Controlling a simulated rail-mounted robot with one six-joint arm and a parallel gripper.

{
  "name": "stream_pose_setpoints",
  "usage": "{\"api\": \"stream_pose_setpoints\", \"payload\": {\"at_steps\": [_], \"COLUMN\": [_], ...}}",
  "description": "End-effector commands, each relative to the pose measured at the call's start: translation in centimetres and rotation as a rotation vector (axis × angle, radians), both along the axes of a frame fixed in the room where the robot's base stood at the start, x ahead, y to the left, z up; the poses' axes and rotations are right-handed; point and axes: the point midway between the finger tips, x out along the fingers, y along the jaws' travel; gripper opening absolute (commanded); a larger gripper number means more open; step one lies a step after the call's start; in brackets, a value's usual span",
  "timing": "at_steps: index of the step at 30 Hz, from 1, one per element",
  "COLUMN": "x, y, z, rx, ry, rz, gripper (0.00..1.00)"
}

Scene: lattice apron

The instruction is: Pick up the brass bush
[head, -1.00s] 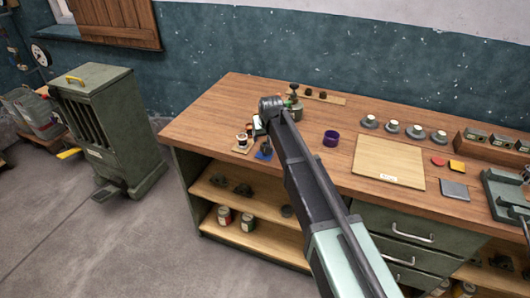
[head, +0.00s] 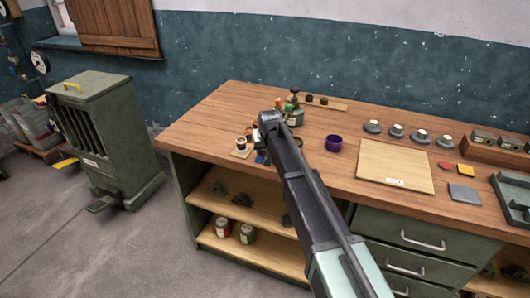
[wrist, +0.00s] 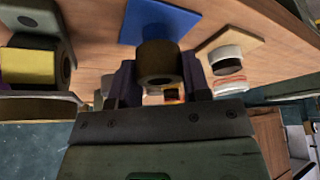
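A short dark brassy ring with a dark hole, which looks like the brass bush (wrist: 158,62), shows in the wrist view against a blue square pad (wrist: 160,18). My gripper (wrist: 158,80) has one dark finger close on each side of the bush. I cannot tell whether the fingers touch it, or whether it rests on the pad. In the head view the arm's end hides the bush and my fingertips; only a sliver of the blue pad (head: 261,158) shows.
A wooden coaster (head: 240,154) with a white-and-black item stands just left of the pad. A pale board (head: 395,165) lies farther right.

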Motion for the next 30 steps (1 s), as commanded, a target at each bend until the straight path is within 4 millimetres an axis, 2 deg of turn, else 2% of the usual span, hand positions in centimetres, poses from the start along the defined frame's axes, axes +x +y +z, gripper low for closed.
{"api": "stream_pose_setpoints", "payload": {"at_steps": [1, 6, 14, 19, 23, 26, 30], "x": [0.0, 0.0, 0.0, 0.0, 0.0, 0.0, 0.0], "y": [0.0, 0.0, 0.0, 0.0, 0.0, 0.0, 0.0], "z": [0.0, 0.0, 0.3, 1.9, 4.4, 7.5, 13.0], "rx": [0.000, 0.000, 0.000, 0.000, 0.000, 0.000, 0.000], "ry": [0.000, 0.000, 0.000, 0.000, 0.000, 0.000, 0.000], "rz": [0.000, 0.000, 0.000, 0.000, 0.000, 0.000, 0.000], "gripper": [0.34, 0.11, 0.10, 0.10, 0.10, 0.10, 0.10]}}
